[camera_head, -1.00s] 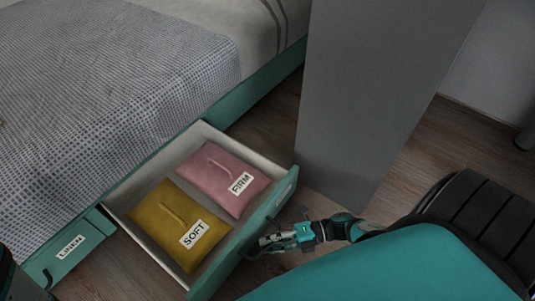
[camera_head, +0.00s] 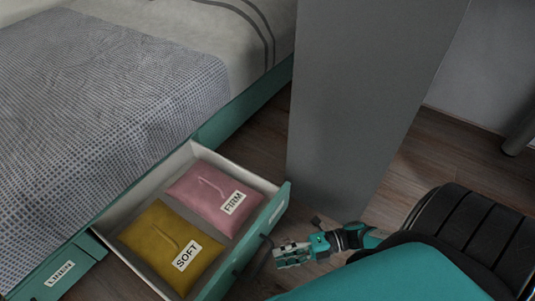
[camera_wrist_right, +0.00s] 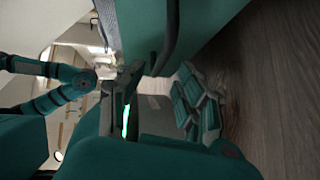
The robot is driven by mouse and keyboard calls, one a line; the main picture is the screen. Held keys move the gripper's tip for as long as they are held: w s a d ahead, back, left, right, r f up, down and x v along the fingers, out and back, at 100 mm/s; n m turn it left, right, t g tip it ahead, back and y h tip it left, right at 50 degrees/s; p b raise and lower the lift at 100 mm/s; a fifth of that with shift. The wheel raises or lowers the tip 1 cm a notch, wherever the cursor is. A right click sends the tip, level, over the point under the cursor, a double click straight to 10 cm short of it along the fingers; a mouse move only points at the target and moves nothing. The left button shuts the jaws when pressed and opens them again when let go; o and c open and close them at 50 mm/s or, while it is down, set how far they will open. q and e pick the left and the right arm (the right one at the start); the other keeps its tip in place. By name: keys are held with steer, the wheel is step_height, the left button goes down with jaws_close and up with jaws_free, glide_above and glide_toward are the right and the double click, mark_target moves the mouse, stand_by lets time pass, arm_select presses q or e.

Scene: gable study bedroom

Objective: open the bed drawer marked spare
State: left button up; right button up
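A teal-fronted bed drawer (camera_head: 150,181) stands pulled out from under the bed in the head view. Any label on its outer front is turned too far away to read. Inside lie a pink pouch labelled FIRM (camera_head: 200,192) and a mustard pouch labelled SOFT (camera_head: 150,240). My right gripper (camera_head: 276,256) is just outside the drawer front, low near its dark handle, and seems apart from it. In the right wrist view its fingers (camera_wrist_right: 160,98) are spread with nothing between them; a dark handle bar (camera_wrist_right: 168,38) shows beyond. My left gripper is not in view.
A shut drawer labelled LINEN (camera_head: 60,273) is to the left. The bed (camera_head: 100,100) fills the upper left. A tall grey panel (camera_head: 365,100) stands right behind the open drawer. Wooden floor (camera_head: 410,175) is bare to the panel's right.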

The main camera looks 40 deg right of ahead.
steer(key=f+v, duration=0.1)
steer(key=v, duration=0.5)
steer(key=shift+r, duration=0.55)
steer(key=shift+d, duration=0.1)
